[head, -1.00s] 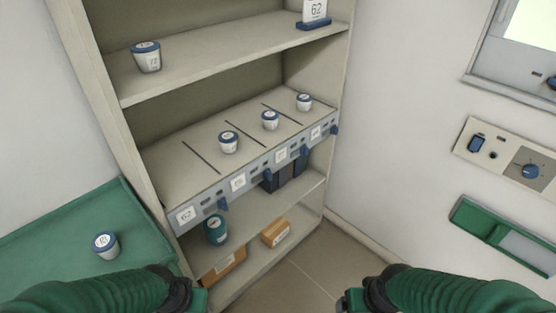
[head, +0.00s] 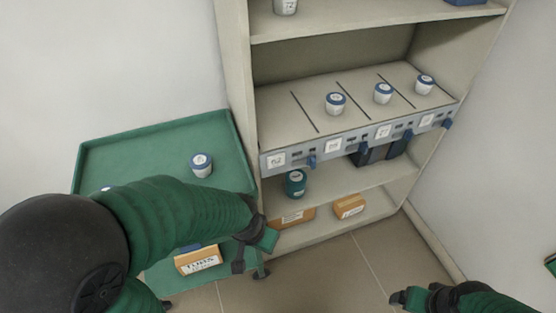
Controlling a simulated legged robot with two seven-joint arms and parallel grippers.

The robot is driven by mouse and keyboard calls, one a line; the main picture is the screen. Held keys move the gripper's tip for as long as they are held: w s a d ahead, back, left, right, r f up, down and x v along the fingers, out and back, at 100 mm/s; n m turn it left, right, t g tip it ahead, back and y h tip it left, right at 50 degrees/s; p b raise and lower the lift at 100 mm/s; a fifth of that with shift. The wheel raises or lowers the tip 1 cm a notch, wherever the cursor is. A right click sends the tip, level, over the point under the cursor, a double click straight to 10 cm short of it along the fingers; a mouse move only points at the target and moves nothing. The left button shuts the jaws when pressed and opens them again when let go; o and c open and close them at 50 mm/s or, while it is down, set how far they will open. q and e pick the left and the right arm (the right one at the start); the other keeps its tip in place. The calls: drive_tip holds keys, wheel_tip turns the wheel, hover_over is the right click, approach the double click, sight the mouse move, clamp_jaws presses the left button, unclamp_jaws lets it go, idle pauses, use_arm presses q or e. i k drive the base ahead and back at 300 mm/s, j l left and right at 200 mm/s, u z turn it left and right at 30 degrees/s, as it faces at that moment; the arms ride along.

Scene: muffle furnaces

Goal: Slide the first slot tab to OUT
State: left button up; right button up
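The slotted shelf (head: 283,132) has a grey front rail with white number labels and blue slot tabs. The first slot tab (head: 312,161) is the leftmost one, just right of the first label (head: 275,160). The first slot, at the left end, is empty. White cups with blue lids stand in the other slots, such as this cup (head: 335,104). My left gripper (head: 256,254) is below and left of the first tab, apart from it, with its fingers spread and nothing between them. My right gripper (head: 398,298) is low at the right; its finger gap is unclear.
A green tray table (head: 150,145) with a lidded cup (head: 201,164) stands left of the shelf. A teal jar (head: 295,183) and cardboard boxes (head: 349,206) sit on lower shelves. Floor in front is clear.

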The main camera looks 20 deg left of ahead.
sight(311, 161)
drive_tip(key=i+l+z, duration=0.1)
drive_tip(key=i, duration=0.35)
drive_tip(key=i+l+z, duration=0.1)
drive_tip(key=i, duration=0.4)
